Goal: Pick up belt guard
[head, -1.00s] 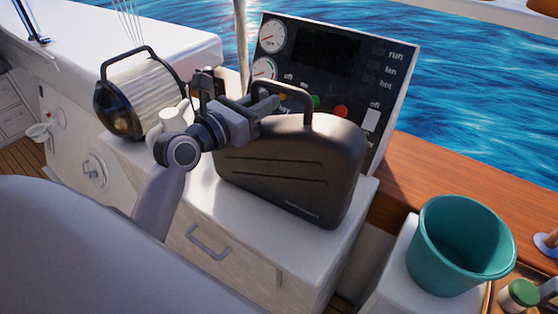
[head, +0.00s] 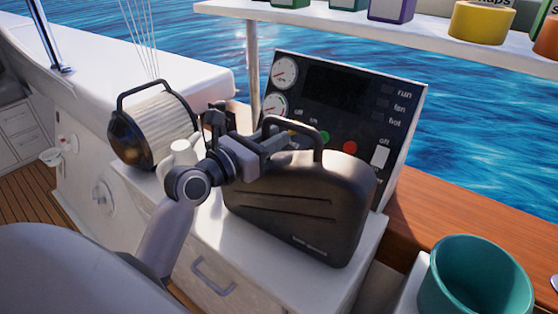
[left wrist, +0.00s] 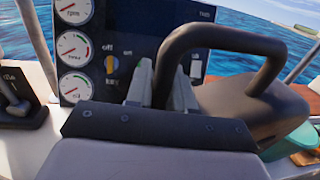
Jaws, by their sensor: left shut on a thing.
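The belt guard (head: 300,205) looks to be the dark, case-shaped cover with a looped handle on top. It stands upright on the white cabinet in the head view; whether its base touches the cabinet top I cannot tell. My left gripper (head: 280,147) is at the left side of the handle and shut on it. In the left wrist view, the fingers (left wrist: 162,85) are on either side of the handle's near leg, and the guard's dark body (left wrist: 255,105) is at right. My right gripper is not in view.
A panel with gauges and knobs (head: 330,85) stands close behind the guard. A ribbed cylinder with a dark cap (head: 150,125) and a white jug-like thing (head: 180,155) are to the left. A teal bucket (head: 475,278) is at right. A shelf (head: 420,38) hangs above.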

